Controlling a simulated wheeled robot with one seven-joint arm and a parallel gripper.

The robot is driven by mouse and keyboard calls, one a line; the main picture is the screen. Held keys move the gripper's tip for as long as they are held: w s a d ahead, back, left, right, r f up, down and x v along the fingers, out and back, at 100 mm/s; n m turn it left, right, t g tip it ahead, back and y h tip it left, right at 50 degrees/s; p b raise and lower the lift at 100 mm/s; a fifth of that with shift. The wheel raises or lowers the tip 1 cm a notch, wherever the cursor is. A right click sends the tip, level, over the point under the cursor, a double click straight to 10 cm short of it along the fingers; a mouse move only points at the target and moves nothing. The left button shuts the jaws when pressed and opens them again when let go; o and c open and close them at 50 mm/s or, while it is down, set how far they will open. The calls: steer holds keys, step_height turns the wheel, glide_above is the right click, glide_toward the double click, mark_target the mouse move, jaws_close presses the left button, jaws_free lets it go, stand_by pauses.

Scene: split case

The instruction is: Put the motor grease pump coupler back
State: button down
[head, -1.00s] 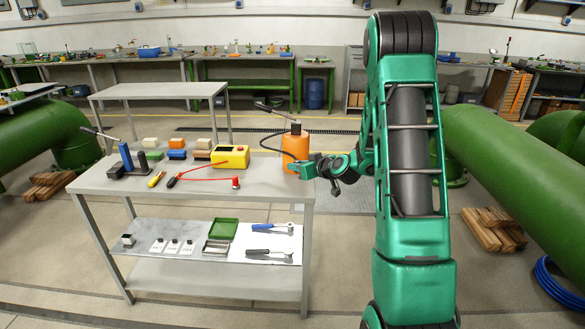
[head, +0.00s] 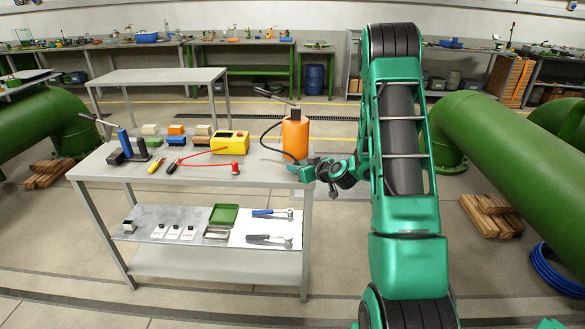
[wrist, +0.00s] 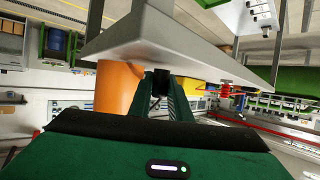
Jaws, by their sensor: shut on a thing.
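The orange grease pump (head: 296,138) stands upright at the right end of the grey workbench, with a lever handle on top. A thin dark hose (head: 263,135) loops from its top down behind the gripper. My gripper (head: 301,171) is at the bench's right front corner, just in front of the pump. In the wrist view my gripper (wrist: 161,92) is shut on a small dark piece (wrist: 161,80), which looks like the coupler at the hose end; its shape is mostly hidden. The orange pump body also shows there (wrist: 115,86), left of the fingers.
On the bench (head: 110,177) are a yellow box (head: 231,142) with a red cable and red plug (head: 236,168), screwdrivers and several coloured blocks. The lower shelf holds a green tray (head: 223,214) and tools. A large green pipe (head: 510,150) lies at the right.

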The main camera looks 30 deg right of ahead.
steer(key=shift+f, duration=0.45)
stand_by(0.5)
steer(key=c, duration=1.6)
jaws_free()
steer(key=shift+o, duration=0.2)
steer(key=v, duration=1)
steer(key=shift+s, duration=0.3)
steer(key=shift+x, duration=5.2)
steer(key=shift+r, duration=0.1)
